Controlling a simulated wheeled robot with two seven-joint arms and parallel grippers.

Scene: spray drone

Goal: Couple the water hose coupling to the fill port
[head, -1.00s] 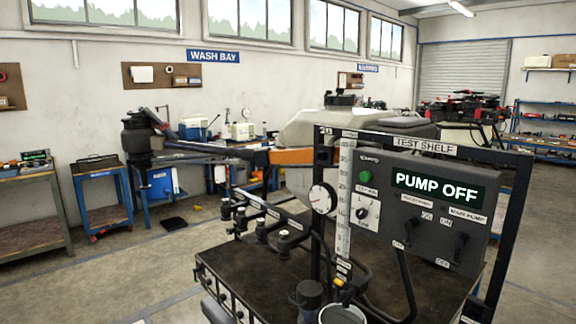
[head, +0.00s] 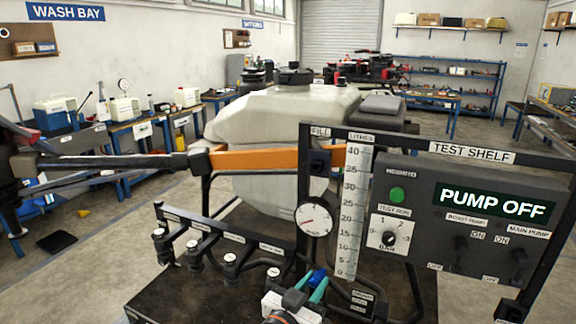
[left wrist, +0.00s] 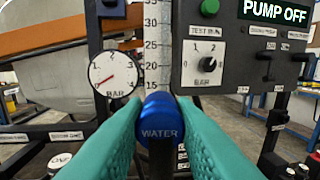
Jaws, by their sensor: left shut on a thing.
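The water hose coupling (left wrist: 158,118) is a round blue cap marked WATER, between the teal fingers of my left gripper in the left wrist view. In the head view the coupling (head: 317,277) is a small blue piece at the bottom centre. My left gripper (head: 309,284) is shut on it, in front of the level scale and low on the test shelf. A FILL label (head: 321,132) sits at the top left of the black frame. I cannot make out the fill port itself. My right gripper is not in view.
The pressure gauge (head: 314,219) and litre scale (head: 352,210) stand just behind the gripper. The control box (head: 470,215) reading PUMP OFF is to the right. Several labelled fittings (head: 230,262) line a rail at the left. The pale drone tank (head: 275,130) and orange arm (head: 255,159) are behind.

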